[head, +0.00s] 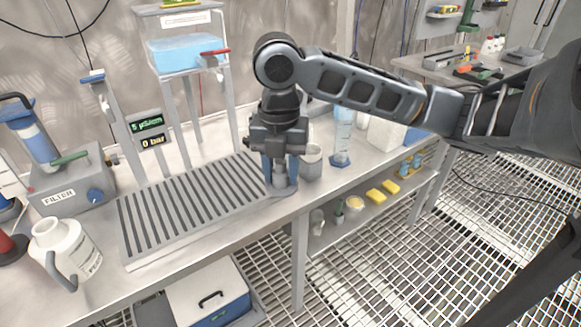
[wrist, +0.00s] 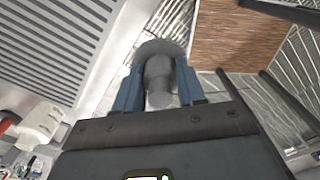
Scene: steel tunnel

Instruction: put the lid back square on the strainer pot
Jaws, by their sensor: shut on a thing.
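My gripper (head: 280,172) points down at the front edge of the bench, at the right end of the slotted drain grate. Its blue fingers are shut on a grey lid-like piece (wrist: 160,48) with a round disc and a stubby knob. In the wrist view the knob sits between the fingertips (wrist: 158,88). The fingers hide part of it in the head view. A small grey open-topped pot (head: 311,163) stands just right of my gripper, apart from the held piece; I cannot tell for certain that it is the strainer pot.
The slotted grate (head: 190,205) lies left of my gripper. A white jug (head: 65,250) stands at the front left. A blue-tinted cylinder (head: 342,135) stands behind the pot at right. A blue tank (head: 187,53) on a stand rises behind. A lower shelf holds yellow sponges (head: 383,191).

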